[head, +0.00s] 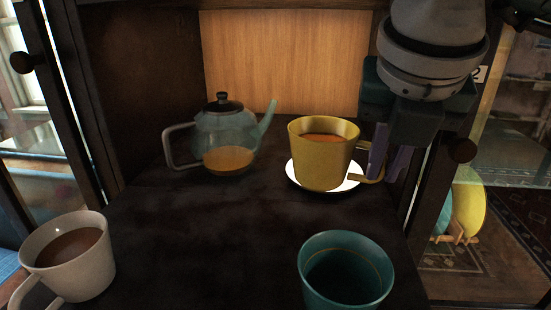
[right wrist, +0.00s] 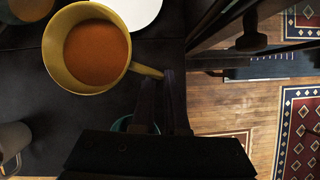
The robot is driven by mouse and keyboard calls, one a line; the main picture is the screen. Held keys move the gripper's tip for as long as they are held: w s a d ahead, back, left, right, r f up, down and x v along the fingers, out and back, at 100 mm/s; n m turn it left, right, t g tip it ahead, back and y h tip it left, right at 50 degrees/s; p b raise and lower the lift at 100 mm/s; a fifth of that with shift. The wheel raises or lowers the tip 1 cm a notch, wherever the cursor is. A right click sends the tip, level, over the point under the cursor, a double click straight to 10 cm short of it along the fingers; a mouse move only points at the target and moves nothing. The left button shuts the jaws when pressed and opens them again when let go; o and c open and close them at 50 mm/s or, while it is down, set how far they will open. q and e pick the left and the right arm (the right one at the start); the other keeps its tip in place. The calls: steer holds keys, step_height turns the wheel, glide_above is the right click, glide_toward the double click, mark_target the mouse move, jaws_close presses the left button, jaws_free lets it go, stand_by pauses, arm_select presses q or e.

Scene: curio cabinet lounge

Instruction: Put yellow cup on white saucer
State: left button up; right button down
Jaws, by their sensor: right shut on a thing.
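The yellow cup (head: 318,162), filled with orange-brown liquid, is upright in the head view, in front of the white saucer (head: 349,184). My right gripper (head: 382,165) is shut on its handle, on the cup's right side. In the right wrist view the cup (right wrist: 63,73) covers part of the saucer (right wrist: 138,8) and looks offset from it; the gripper's fingers (right wrist: 162,88) meet the handle's end. The cup's underside is hidden, so I cannot tell whether it touches the saucer. My left gripper is out of view.
A glass teapot (head: 226,142) stands left of the saucer on the dark shelf (head: 200,235). A white mug (head: 75,262) is at the front left and a teal cup (head: 345,272) at the front right. Cabinet doors with knobs (head: 461,150) flank the shelf. The shelf's middle is clear.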

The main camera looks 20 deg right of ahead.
step_height(320, 180, down, 6)
steer(key=shift+w+d+r+b, duration=0.1)
steer(key=shift+d+r+b, duration=0.1)
steer(key=shift+b, duration=1.05)
steer(key=w+d, duration=0.1)
steer(key=w, duration=0.1)
steer(key=w+d, duration=0.4)
steer(key=w, duration=0.1)
steer(key=shift+d+r, duration=0.1)
steer(key=shift+r, duration=0.25)
steer(key=w+d+b, duration=0.1)
steer(key=w+d+f+b, duration=0.1)
steer(key=w, duration=0.1)
steer(key=shift+d, duration=0.3)
steer(key=shift+f, duration=0.1)
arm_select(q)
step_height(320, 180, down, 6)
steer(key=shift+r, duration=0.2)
arm_select(e)
steer(key=shift+f, duration=0.2)
steer(key=c, duration=0.9)
jaws_free()
steer(key=shift+c, duration=0.2)
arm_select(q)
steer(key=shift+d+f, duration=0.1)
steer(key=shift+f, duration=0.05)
